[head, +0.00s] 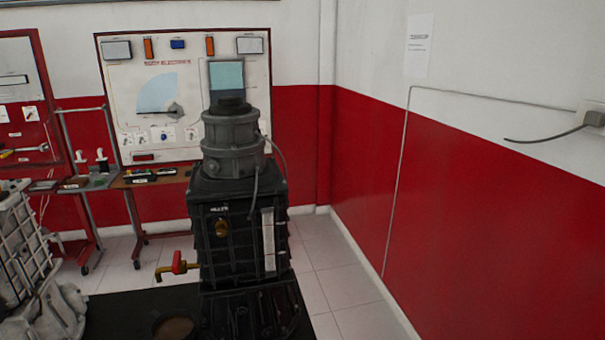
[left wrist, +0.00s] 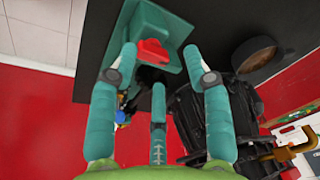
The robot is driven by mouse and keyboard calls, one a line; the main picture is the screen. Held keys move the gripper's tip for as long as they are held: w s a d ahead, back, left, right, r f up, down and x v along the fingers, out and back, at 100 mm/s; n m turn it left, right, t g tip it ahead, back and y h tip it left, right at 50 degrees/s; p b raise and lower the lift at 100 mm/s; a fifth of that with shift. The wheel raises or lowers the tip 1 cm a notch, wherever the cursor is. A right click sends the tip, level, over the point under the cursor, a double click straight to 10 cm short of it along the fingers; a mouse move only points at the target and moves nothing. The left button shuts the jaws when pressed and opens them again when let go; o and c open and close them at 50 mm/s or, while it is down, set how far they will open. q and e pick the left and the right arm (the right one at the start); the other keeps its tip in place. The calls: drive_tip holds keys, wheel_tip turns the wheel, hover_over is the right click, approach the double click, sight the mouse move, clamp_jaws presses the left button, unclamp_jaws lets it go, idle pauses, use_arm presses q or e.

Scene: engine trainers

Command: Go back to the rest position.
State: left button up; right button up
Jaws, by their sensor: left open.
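My left gripper (left wrist: 160,66) shows in the left wrist view with its teal fingers spread apart. It is open and seems to hold nothing. A red object (left wrist: 151,52) on a teal block or holder (left wrist: 160,22) lies beyond the fingertips. I cannot tell what the red object is, or how far it is from the fingers. Neither gripper shows in the head view, and my right gripper is not in any view.
A black engine trainer (head: 235,235) stands on a black platform (head: 120,312), with a red-handled brass tap (head: 178,266) sticking out left. A grey metal casing (head: 25,250) is at left. A panel board (head: 185,90) stands behind. Floor at right (head: 340,285) is clear up to the red wall.

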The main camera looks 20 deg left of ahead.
use_arm(q)
drive_tip(key=s+d+f+m+t+h, duration=0.15)
drive_tip(key=s+d, duration=0.25)
drive_tip(key=d, duration=0.5)
drive_tip(key=s+d+f+y, duration=0.1)
drive_tip(key=s+d+f, duration=0.2)
drive_tip(key=d, duration=0.6)
wheel_tip(320, 180, down, 27)
drive_tip(key=s+g+b, duration=0.2)
drive_tip(key=b, duration=0.3)
drive_tip(key=s+a+f+b, duration=0.3)
drive_tip(key=s+f+b, duration=0.2)
drive_tip(key=s+f, duration=1.1)
wheel_tip(320, 180, down, 4)
drive_tip(key=shift+f+g, duration=0.15)
drive_tip(key=shift+g, duration=0.3)
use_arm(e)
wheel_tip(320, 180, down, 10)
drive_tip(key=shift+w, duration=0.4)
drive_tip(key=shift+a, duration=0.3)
use_arm(q)
drive_tip(key=shift+c, duration=0.4)
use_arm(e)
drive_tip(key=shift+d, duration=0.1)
